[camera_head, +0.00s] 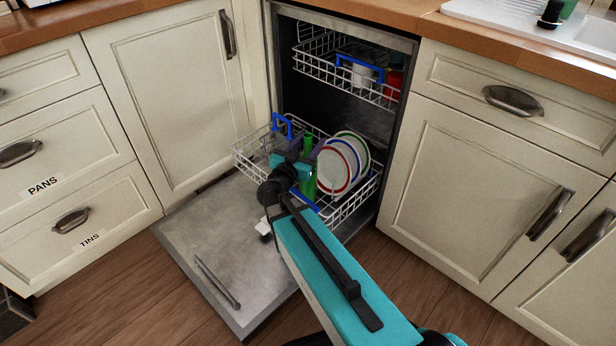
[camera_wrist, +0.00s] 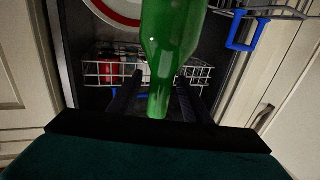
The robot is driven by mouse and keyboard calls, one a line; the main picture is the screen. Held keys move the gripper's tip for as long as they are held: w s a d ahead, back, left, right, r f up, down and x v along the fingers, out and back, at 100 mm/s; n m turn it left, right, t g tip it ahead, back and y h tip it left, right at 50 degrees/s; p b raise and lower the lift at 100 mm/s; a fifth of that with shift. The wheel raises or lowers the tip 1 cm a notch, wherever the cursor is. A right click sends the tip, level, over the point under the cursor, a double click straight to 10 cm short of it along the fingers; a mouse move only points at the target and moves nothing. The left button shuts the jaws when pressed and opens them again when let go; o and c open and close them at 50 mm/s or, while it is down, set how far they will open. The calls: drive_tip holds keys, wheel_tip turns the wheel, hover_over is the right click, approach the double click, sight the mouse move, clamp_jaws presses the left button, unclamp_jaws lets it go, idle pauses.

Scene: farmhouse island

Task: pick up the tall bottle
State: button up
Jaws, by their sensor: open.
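The tall green bottle (camera_head: 310,182) stands in the lower dishwasher rack, left of the plates, partly hidden by my arm in the head view. In the wrist view the bottle (camera_wrist: 172,45) comes down from the top edge, its narrower end toward my gripper. My gripper (camera_head: 303,151) is over the lower rack at the bottle's upper part. In the wrist view the dark fingers of my gripper (camera_wrist: 156,88) are open, one on each side of the bottle's neck. I cannot tell whether either finger touches it.
Several plates (camera_head: 335,168) stand in the lower rack (camera_head: 346,212), right of the bottle. The upper rack (camera_head: 318,66) holds a white cup and a red item. The dishwasher door (camera_head: 215,240) lies open in front. Cabinets flank the opening.

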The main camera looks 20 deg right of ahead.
drive_tip(key=x, duration=0.2)
drive_tip(key=shift+w+d, duration=0.25)
drive_tip(key=shift+w, duration=0.05)
idle(0.3)
clamp_jaws()
idle(1.3)
